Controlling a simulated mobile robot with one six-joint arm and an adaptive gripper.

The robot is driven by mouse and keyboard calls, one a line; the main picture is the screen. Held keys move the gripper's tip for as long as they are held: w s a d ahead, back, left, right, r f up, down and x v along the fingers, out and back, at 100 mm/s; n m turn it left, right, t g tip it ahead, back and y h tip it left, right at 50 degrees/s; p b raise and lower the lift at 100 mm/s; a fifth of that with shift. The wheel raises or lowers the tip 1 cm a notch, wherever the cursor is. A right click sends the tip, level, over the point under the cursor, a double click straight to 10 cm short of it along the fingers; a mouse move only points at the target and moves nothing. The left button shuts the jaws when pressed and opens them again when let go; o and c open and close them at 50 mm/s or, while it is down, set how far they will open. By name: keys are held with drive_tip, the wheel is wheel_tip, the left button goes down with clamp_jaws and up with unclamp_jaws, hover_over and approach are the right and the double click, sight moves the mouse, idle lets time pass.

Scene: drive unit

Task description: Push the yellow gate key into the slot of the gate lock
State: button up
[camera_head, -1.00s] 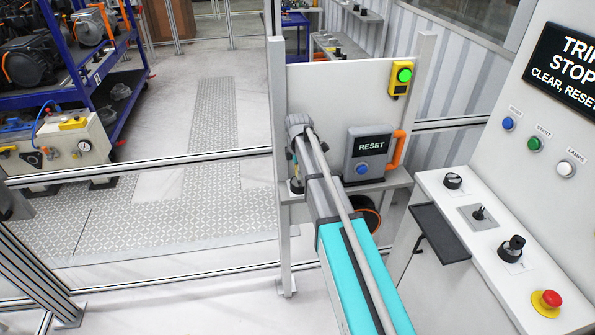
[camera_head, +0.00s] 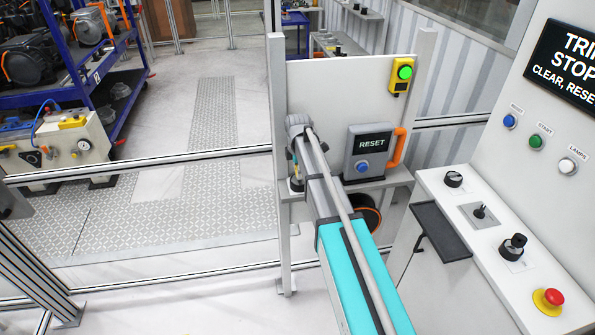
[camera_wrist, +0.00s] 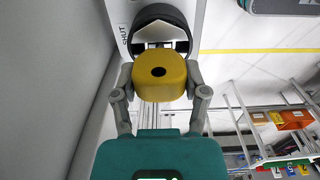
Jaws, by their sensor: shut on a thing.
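In the wrist view the yellow gate key (camera_wrist: 150,88), a rounded block with a dark round hole, sits between the two grey fingers of my gripper (camera_wrist: 161,76). The gripper is shut on it. Just beyond the key is a black rounded ring (camera_wrist: 160,13) on a pale plate marked SHUT, which appears to be the gate lock. Light metal strips show between key and ring. The key covers the lower part of the ring, so I cannot tell whether its tongue is in the slot. In the head view my arm hides the key and most of the gripper.
A control desk (camera_head: 480,205) with knobs and a red stop button (camera_head: 548,300) stands right.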

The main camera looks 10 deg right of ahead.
drive_tip(key=shift+f, duration=0.2)
idle(0.5)
drive_tip(key=o, duration=1.2)
drive_tip(key=shift+o, duration=0.2)
drive_tip(key=shift+r, duration=0.2)
wheel_tip(320, 180, up, 11)
drive_tip(key=p, duration=1.1)
drive_tip(key=s+r+m+p, duration=0.3)
drive_tip(key=s, duration=0.4)
drive_tip(key=s+r+m+p, duration=0.3)
drive_tip(key=s+m, duration=0.1)
drive_tip(key=s, duration=0.2)
drive_tip(key=shift+s+r+m+p, duration=0.25)
drive_tip(key=shift+s+m+p, duration=0.05)
drive_tip(key=shift+s, duration=0.05)
